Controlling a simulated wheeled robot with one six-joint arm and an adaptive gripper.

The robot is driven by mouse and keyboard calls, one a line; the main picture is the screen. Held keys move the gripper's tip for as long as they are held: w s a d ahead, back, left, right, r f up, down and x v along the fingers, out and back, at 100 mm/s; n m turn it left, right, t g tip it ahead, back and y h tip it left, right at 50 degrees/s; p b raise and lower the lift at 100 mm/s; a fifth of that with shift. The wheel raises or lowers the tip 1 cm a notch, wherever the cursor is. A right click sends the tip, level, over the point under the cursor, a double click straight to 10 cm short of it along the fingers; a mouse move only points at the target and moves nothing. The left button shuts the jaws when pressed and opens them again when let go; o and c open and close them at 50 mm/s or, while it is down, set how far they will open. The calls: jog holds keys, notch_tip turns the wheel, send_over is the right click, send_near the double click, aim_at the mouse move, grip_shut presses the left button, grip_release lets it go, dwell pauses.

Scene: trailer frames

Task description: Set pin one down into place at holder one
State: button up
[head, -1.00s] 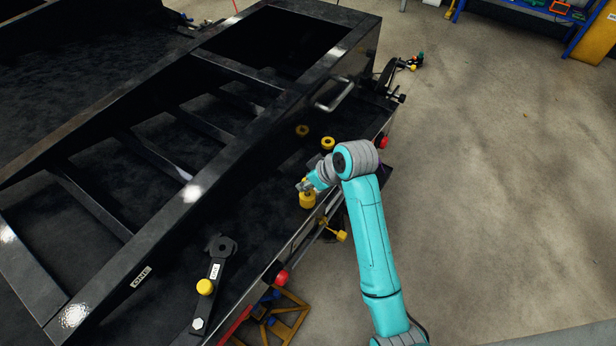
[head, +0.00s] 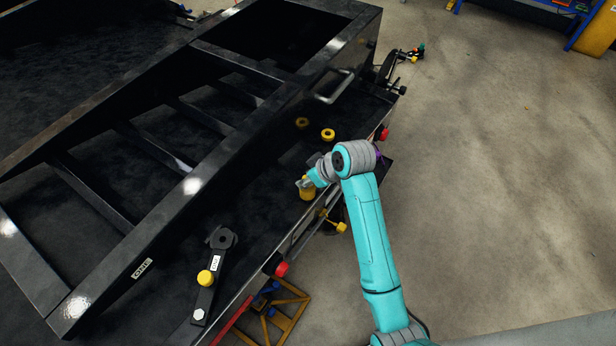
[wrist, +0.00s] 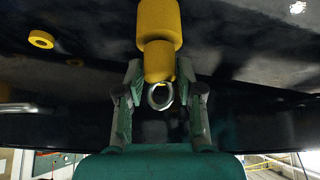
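My gripper (head: 306,184) is over the platform's near edge, at a yellow pin (head: 307,194). In the wrist view my gripper (wrist: 159,80) has its fingers close on both sides of the pin's narrower yellow end (wrist: 158,60), and they appear closed on it. A metal ring hangs between the fingers at that end. A wider yellow cylinder (wrist: 159,22) lies in line beyond it. I cannot tell whether it is part of the pin or a holder, nor whether the pin is seated. No holder can be read as number one; the frame carries a label (head: 142,268).
Two yellow rings (head: 328,134) lie beyond my gripper on the dark platform. A black bar (head: 203,300) with a yellow knob (head: 206,278) lies at left. The sloped black frame (head: 190,187) rises behind. Red caps (head: 281,269) stick out along the edge. Open floor (head: 480,210) is right.

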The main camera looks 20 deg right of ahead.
jog(key=o, duration=0.3)
jog(key=shift+r, duration=0.1)
jog(key=v, duration=1.2)
